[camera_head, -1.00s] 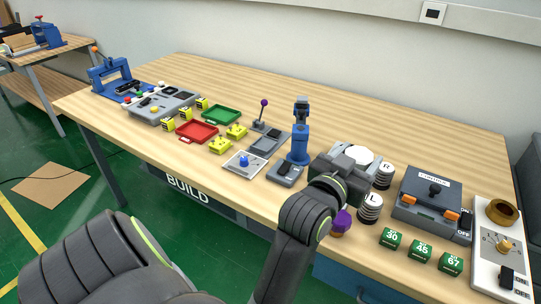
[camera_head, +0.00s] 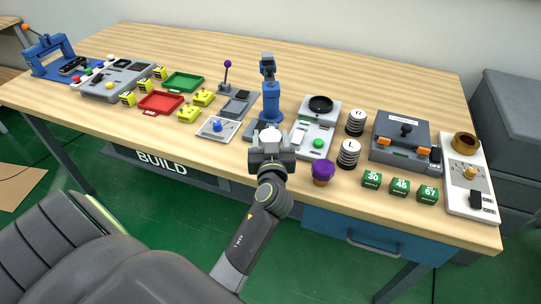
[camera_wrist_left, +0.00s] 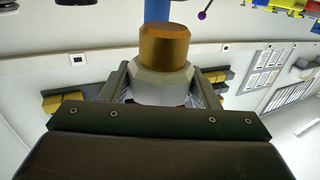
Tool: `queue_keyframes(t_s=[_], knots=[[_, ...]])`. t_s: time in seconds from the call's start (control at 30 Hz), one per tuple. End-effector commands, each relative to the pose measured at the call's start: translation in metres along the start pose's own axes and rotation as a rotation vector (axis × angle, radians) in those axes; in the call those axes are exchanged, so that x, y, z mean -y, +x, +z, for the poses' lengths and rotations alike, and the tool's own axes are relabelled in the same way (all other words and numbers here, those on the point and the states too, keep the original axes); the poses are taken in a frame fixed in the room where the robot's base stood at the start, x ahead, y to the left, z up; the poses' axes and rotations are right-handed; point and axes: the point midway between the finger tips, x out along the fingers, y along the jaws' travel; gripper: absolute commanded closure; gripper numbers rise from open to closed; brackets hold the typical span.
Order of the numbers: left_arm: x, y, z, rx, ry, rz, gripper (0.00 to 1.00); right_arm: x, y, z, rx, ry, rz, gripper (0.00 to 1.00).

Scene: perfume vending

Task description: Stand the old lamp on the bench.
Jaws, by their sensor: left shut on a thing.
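The old lamp has a white faceted glass (camera_head: 270,134) and a gold cap that shows in the left wrist view (camera_wrist_left: 163,47). My left gripper (camera_head: 270,152) is shut around the white glass, at the bench's front edge, in front of the blue post. The white glass faces up in the head view and the gold cap is hidden there. Whether the lamp touches the bench (camera_head: 330,77) cannot be told. My right gripper is not in view.
The blue post tool (camera_head: 270,103) stands just behind the lamp. A panel with a green knob (camera_head: 318,143) and a purple-topped item (camera_head: 323,172) lie to the right. A board with a blue knob (camera_head: 217,127) lies to the left. The bench's back strip is clear.

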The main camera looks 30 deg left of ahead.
Motion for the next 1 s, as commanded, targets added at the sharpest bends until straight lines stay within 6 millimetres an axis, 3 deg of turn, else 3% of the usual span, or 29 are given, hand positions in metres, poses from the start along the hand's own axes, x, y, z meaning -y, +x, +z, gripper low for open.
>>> queue_keyframes(t_s=[0.4, 0.83, 0.87, 1.0], knots=[[-0.001, 0.000, 0.049, 0.001, 0.001, 0.001, 0.69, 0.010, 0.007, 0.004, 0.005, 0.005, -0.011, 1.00], [-0.001, 0.000, 0.054, -0.002, -0.002, 0.001, 0.69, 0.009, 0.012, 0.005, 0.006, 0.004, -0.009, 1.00], [-0.001, 0.000, 0.054, -0.001, -0.002, 0.001, 0.43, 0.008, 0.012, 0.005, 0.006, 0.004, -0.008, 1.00], [-0.001, 0.000, 0.053, -0.001, -0.002, 0.001, 0.25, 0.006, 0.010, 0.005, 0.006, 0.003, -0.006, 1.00]])
